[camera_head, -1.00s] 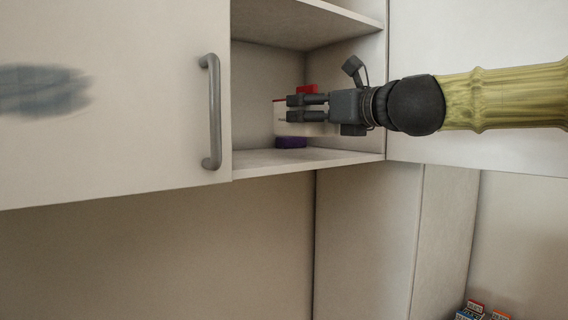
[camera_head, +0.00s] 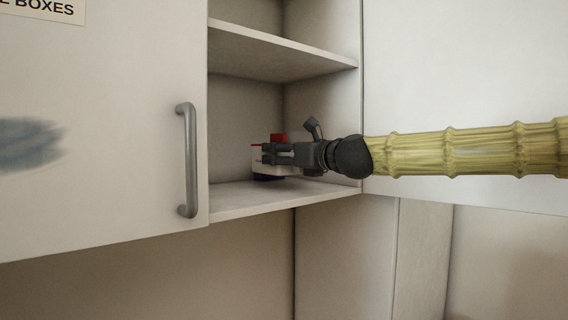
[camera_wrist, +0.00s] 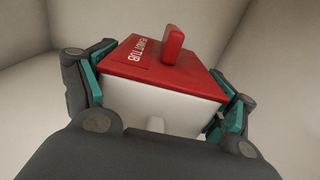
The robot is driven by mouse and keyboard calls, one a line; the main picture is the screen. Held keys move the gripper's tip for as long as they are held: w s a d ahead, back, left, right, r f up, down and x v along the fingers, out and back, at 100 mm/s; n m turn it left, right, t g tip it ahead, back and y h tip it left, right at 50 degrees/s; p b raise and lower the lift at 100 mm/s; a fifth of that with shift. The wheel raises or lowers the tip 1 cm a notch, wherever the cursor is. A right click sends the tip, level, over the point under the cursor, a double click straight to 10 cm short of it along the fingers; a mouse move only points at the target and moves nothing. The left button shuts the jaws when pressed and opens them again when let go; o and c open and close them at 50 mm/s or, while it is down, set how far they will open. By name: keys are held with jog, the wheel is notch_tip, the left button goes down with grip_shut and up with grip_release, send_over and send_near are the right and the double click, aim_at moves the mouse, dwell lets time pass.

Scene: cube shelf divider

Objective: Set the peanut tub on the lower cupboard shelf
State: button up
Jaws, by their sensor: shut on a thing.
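The peanut tub is a white box with a red lid and red knob. In the head view the tub (camera_head: 258,161) is upright inside the open cupboard, low over the lower shelf (camera_head: 240,198). My gripper (camera_head: 268,154) reaches in from the right and is shut on the tub. In the wrist view the lid (camera_wrist: 190,75) reads "PEANUT TUB", and the fingers of my gripper (camera_wrist: 165,95) press its opposite sides. A dark purple thing (camera_head: 267,177) shows directly under the tub. I cannot tell whether the tub touches it or the shelf.
An upper shelf (camera_head: 270,55) is above my gripper. A cupboard door (camera_head: 100,170) with a grey handle (camera_head: 187,160) is at the left. A pale open door or panel (camera_head: 470,110) is at the right, behind my arm. The front of the lower shelf is clear.

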jog(key=shift+w+p, duration=0.3)
jog(key=shift+w, duration=0.75)
notch_tip(320, 180, down, 3)
jog(key=shift+f+p, duration=0.2)
jog(key=shift+p, duration=0.4)
jog(key=shift+a, duration=0.1)
jog(key=shift+f, duration=0.15)
jog(key=shift+f, duration=0.1)
jog(key=o, duration=1.1)
jog(key=shift+c, duration=0.2)
